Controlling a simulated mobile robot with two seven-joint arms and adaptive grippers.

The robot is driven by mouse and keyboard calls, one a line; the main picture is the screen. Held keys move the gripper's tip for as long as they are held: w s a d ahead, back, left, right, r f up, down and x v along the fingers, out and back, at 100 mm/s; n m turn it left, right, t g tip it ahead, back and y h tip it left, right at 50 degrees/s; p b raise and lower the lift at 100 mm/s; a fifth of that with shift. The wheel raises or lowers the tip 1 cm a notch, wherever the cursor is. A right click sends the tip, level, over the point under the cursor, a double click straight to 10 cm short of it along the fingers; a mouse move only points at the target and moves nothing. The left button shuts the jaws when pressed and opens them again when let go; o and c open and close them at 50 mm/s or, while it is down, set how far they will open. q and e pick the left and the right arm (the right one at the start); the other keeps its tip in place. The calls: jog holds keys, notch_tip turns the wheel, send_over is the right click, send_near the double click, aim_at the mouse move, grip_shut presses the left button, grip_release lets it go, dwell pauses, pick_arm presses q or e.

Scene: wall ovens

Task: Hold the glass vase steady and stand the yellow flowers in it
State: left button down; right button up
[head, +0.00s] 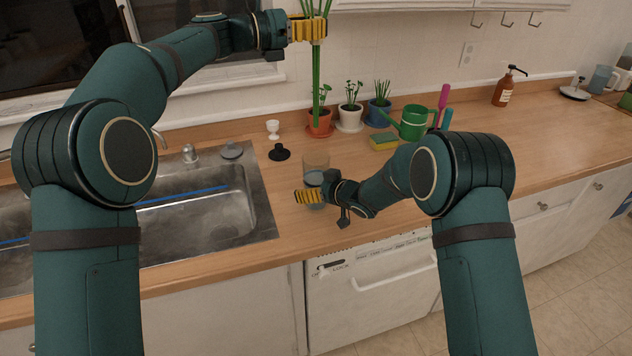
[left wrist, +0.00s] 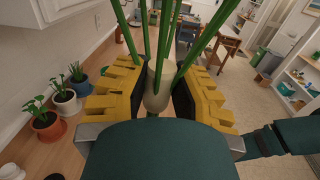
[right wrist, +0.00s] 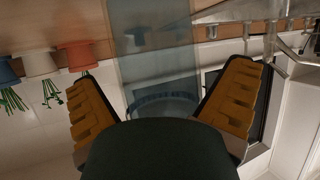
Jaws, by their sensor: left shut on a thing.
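My left gripper (head: 308,29) is raised above the counter and shut on the flowers' green stems (head: 316,75). The stems hang down below it; the blooms are out of the head view. In the left wrist view a pale wrapped part (left wrist: 157,88) of the bunch sits between the yellow fingers (left wrist: 155,85). The clear glass vase (head: 316,162) stands upright on the counter near the sink. My right gripper (head: 308,196) is low at the vase. In the right wrist view its fingers (right wrist: 163,90) are spread on either side of the vase (right wrist: 155,65), with gaps visible.
Potted plants in red (head: 320,124), white (head: 350,117) and blue (head: 378,112) pots stand by the wall behind the vase. A green watering can (head: 412,122) and a yellow sponge (head: 383,141) are to the right. The sink (head: 205,205) is to the left, with a white egg cup (head: 272,128) behind.

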jog(key=c, duration=1.2)
pick_arm(q)
jog(key=shift+f, duration=6.5)
jog(key=c, duration=0.8)
grip_release()
jog(key=shift+c, duration=0.2)
jog(key=v, duration=1.2)
jog(key=shift+f, duration=0.1)
